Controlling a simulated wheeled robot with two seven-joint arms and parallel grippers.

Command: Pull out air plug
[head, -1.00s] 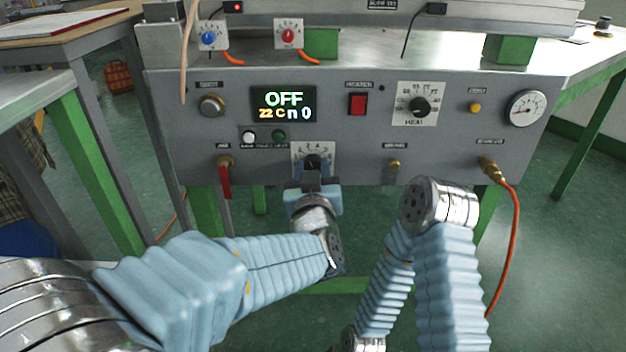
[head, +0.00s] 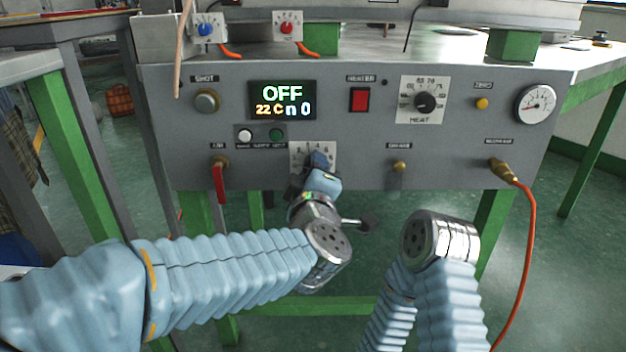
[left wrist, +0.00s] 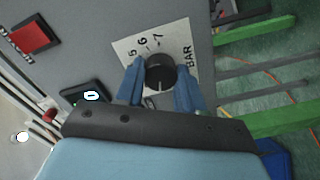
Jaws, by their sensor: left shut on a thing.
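A brass plug (head: 503,171) with an orange hose (head: 528,255) is seated at the lower right of the grey panel in the head view. Its label is too small to read. My left gripper (head: 318,162) is at the panel's lower middle, tilted. In the left wrist view the left gripper (left wrist: 160,88) has its blue fingers on either side of a black round knob (left wrist: 160,72) and is shut on it. The knob sits on a white scale plate (left wrist: 128,48) marked BAR. My right arm stands to the right, below the panel; its gripper is out of view.
The grey panel (head: 345,90) carries an OFF display (head: 283,101), a red switch (head: 359,99), a heat dial (head: 424,102), a gauge (head: 536,104), a red-handled valve (head: 219,180) and a small brass fitting (head: 400,167). Green legs (head: 494,225) stand below.

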